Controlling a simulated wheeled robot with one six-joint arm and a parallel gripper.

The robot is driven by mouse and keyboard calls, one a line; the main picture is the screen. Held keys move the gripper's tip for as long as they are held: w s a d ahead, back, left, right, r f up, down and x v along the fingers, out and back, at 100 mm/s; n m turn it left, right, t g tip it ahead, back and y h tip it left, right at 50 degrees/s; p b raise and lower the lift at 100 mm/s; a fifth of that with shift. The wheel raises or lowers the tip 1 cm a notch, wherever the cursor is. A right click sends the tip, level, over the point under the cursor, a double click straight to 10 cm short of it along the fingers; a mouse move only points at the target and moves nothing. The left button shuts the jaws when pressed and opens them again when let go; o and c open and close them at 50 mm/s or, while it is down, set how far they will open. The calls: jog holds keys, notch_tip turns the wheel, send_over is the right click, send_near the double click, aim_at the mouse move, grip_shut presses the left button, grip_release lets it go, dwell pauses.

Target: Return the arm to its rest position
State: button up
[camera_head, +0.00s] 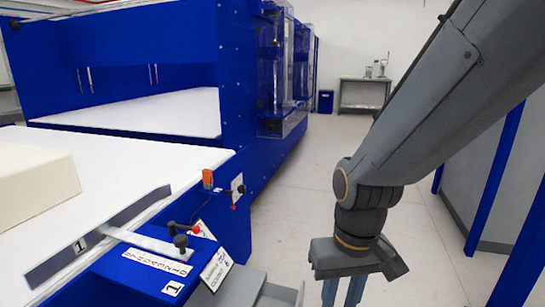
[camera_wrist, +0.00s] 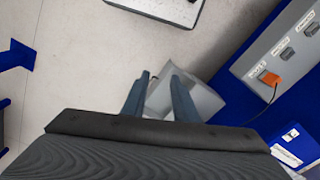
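My grey arm reaches in from the upper right in the head view. My gripper (camera_head: 342,294) hangs pointing down over the floor, to the right of the blue machine, and its fingertips are cut off by the lower edge. In the wrist view my gripper (camera_wrist: 160,76) has its two blue-grey fingers apart, with nothing held between them. A cream foam block (camera_head: 38,180) lies on the white table (camera_head: 125,155) at the left, well away from my gripper.
A blue machine (camera_head: 262,140) with clear guards stands behind. A grey open bin (camera_wrist: 200,97) lies below my fingers. A grey switch box (camera_wrist: 285,60) is at the right. Blue posts (camera_head: 495,175) stand right; floor between is clear.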

jog(key=s+d+r+m+p, duration=0.1)
jog(key=s+d+r+p, duration=0.1)
jog(key=d+r+p, duration=0.5)
jog(key=shift+r+m+h+p, duration=0.3)
jog(key=shift+r+m+p, duration=0.15)
jog(key=shift+p, duration=0.5)
